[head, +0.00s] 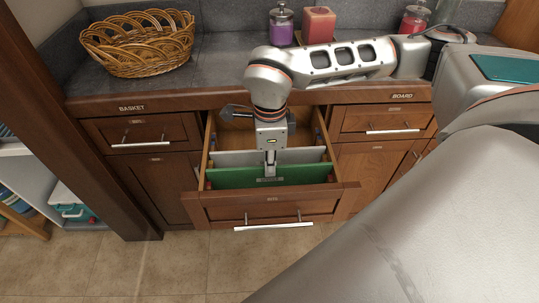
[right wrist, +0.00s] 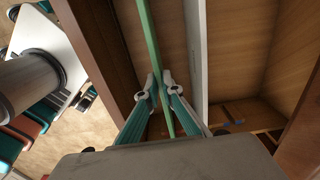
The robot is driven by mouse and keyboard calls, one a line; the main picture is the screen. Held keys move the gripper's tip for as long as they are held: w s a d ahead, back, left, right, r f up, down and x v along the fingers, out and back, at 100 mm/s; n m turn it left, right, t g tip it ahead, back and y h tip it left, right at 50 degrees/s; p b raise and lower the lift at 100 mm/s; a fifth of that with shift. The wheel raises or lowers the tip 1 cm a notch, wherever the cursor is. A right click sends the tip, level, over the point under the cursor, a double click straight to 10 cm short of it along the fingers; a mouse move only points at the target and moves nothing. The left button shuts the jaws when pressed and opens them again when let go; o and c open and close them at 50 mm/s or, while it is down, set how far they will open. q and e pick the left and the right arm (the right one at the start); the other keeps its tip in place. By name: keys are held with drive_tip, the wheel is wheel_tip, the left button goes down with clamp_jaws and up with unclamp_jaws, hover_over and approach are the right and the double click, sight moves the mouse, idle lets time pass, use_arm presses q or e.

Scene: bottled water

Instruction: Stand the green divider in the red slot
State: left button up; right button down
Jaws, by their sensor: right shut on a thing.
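The green divider (head: 225,177) stands upright across the open drawer, near its front panel. My right gripper (head: 270,176) reaches down into the drawer and is shut on the divider's top edge near its middle. In the right wrist view the divider (right wrist: 150,35) runs between the two fingers (right wrist: 160,90). Small red slot marks (head: 208,185) show on the drawer's left side, close to the divider's end. Whether the divider's lower edge sits in the slot is hidden. My left gripper is not in view.
A grey divider (head: 228,158) stands just behind the green one; it also shows in the right wrist view (right wrist: 196,60). The drawer's front panel (head: 225,213) is close in front. A wicker basket (head: 138,45) and several jars stand on the counter.

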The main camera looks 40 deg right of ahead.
drive_tip(key=shift+f+b, duration=0.35)
drive_tip(key=shift+f, duration=0.45)
drive_tip(key=c, duration=2.2)
unclamp_jaws()
drive_tip(key=shift+o, duration=0.2)
drive_tip(key=shift+r, duration=0.15)
wheel_tip(320, 180, up, 12)
drive_tip(key=shift+f, duration=0.2)
